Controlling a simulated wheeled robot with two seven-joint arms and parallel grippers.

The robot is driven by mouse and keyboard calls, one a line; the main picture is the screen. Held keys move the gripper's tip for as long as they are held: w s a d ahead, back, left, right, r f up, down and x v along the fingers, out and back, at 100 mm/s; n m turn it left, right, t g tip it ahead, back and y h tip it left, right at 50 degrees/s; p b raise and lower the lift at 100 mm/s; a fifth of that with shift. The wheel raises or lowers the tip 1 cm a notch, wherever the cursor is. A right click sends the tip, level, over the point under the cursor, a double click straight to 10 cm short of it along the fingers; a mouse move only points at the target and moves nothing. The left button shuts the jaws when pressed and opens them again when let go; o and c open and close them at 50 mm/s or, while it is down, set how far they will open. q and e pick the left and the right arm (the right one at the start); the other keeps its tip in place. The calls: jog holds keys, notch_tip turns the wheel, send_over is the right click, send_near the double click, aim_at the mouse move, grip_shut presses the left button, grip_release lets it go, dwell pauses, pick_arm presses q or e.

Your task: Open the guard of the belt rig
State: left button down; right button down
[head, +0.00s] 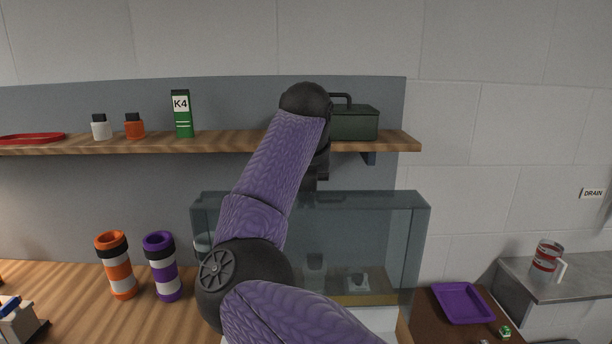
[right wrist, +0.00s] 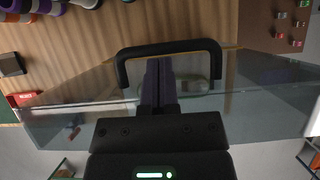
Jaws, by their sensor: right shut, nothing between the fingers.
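The belt rig's guard (head: 395,235) is a clear box-like cover, standing down over the rig behind my right arm in the head view. In the right wrist view its clear panel (right wrist: 75,110) crosses the picture, with a black U-shaped handle (right wrist: 168,47) on it. My right gripper (right wrist: 161,66) is shut and empty. Its fingertips lie within the handle's loop, close to the crossbar; I cannot tell if they touch it. In the head view my arm hides much of the guard's left part. My left gripper is not in view.
A wooden shelf (head: 75,146) above the guard carries a green toolbox (head: 355,122) and a green K4 box (head: 182,114). Orange (head: 117,265) and purple (head: 161,266) striped tubes stand left of the guard. A purple tray (head: 462,303) lies to its right.

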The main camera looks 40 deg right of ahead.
jog(key=w+d+p, duration=0.1)
jog(key=w+p, duration=0.1)
jog(key=w+d+p, duration=0.1)
jog(key=d, duration=0.1)
jog(key=shift+w+f+p, duration=0.35)
jog(key=shift+f+p, duration=0.05)
